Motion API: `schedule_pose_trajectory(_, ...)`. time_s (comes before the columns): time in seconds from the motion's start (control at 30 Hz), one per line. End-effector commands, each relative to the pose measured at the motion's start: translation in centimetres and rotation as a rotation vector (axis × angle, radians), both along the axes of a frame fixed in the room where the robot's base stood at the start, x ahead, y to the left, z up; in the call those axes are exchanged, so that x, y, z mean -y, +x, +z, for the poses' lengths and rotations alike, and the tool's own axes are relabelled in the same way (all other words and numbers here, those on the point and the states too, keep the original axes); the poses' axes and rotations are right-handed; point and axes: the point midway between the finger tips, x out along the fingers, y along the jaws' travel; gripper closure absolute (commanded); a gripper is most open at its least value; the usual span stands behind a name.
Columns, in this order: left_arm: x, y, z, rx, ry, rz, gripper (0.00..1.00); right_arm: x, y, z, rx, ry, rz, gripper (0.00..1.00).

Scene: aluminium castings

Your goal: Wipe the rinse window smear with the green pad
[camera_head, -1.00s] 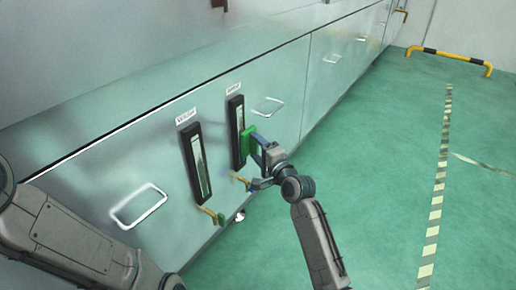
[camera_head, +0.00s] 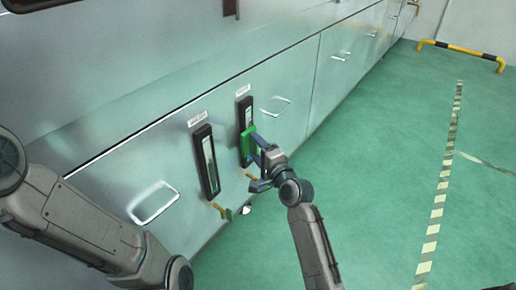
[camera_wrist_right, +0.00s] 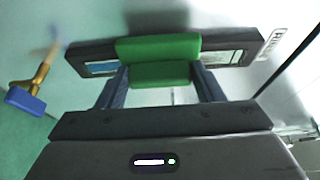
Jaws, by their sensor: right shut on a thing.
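The rinse window (camera_head: 245,108) is a narrow upright glass strip in a black frame on the metal wall, the farther of two. My right gripper (camera_head: 262,156) is shut on the green pad (camera_head: 249,141), which lies across the middle of this window. In the right wrist view the green pad (camera_wrist_right: 158,48) sits between the fingers of the gripper (camera_wrist_right: 160,82) and hides the middle of the window frame (camera_wrist_right: 246,40). Whether it touches the glass I cannot tell. I cannot make out the smear. My left arm shows at left, its gripper out of view.
A second black-framed window (camera_head: 204,145) is to the left, with a brass tap (camera_head: 222,210) below it. A blue-handled brass tap (camera_wrist_right: 27,98) is by the rinse window's end. Metal handles (camera_head: 153,203) stick out of the wall.

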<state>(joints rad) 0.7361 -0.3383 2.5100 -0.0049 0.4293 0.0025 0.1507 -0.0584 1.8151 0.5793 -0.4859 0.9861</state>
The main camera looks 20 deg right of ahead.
Motion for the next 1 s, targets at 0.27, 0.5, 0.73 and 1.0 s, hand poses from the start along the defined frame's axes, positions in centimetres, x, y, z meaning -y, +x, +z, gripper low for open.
schedule_pose_trajectory(0.27,0.0,0.0,0.2,0.0,0.0,0.0,0.68,1.0,0.9,0.5,0.009,-0.001,-0.001,0.57)
schedule_pose_trajectory(0.5,0.0,0.0,0.3,0.0,0.0,0.0,0.68,2.8,2.1,0.4,0.008,0.0,-0.001,0.57)
schedule_pose_trajectory(0.73,0.0,0.0,0.6,0.0,0.0,0.0,0.68,3.3,2.4,0.6,0.006,0.001,-0.001,0.57)
schedule_pose_trajectory(1.0,0.0,0.0,2.9,-0.001,0.0,0.0,0.68,3.2,2.5,2.8,0.006,0.003,0.0,0.57)
